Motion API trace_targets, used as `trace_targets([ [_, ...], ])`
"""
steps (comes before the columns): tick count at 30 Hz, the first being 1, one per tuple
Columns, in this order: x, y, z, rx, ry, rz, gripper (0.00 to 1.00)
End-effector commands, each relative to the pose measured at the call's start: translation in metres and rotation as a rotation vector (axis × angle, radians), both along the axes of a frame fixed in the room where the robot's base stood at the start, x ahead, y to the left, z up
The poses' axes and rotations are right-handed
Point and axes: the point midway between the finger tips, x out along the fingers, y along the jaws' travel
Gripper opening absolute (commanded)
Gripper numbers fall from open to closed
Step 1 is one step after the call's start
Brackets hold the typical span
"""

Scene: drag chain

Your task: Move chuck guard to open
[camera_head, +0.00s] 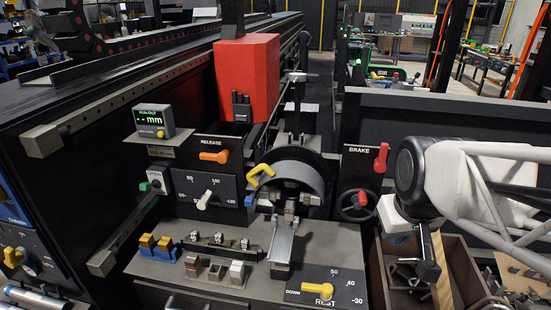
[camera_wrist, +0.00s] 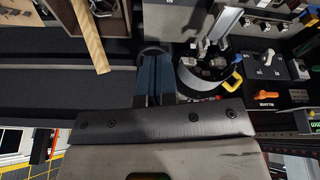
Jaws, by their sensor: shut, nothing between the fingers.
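The chuck guard (camera_head: 305,165) is a dark curved shell around the back and upper side of the chuck (camera_head: 290,200), with a yellow handle (camera_head: 262,173) on its left. In the wrist view, the guard (camera_wrist: 204,91) curves around the lower side of the chuck, with the yellow handle (camera_wrist: 234,82) at its right. My gripper (camera_wrist: 153,62) is shut and empty, its blue-grey fingers left of the guard and apart from it. In the head view my arm stands at the right, beyond the brake panel. The fingertips are hard to make out there.
A red block (camera_head: 248,75) stands behind the chuck. The brake panel (camera_head: 362,165), with red levers and a handwheel (camera_head: 360,206), lies between guard and arm. A bin of metal parts (camera_head: 466,274) sits below the arm. An orange release lever (camera_head: 214,157) is left of the guard.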

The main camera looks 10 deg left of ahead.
Motion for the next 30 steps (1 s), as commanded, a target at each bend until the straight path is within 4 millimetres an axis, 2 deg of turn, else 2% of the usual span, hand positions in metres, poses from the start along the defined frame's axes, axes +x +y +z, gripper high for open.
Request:
trace_targets([
  [1,0.014,0.01,0.001,-0.006,-0.01,0.042,0.0],
  [6,0.055,0.041,0.003,-0.026,-0.051,0.179,0.0],
  [17,0.136,0.122,-0.002,-0.071,-0.146,0.464,0.0],
  [24,0.182,0.187,-0.012,-0.104,-0.214,0.649,0.0],
  [30,0.214,0.248,-0.025,-0.133,-0.276,0.801,0.0],
])
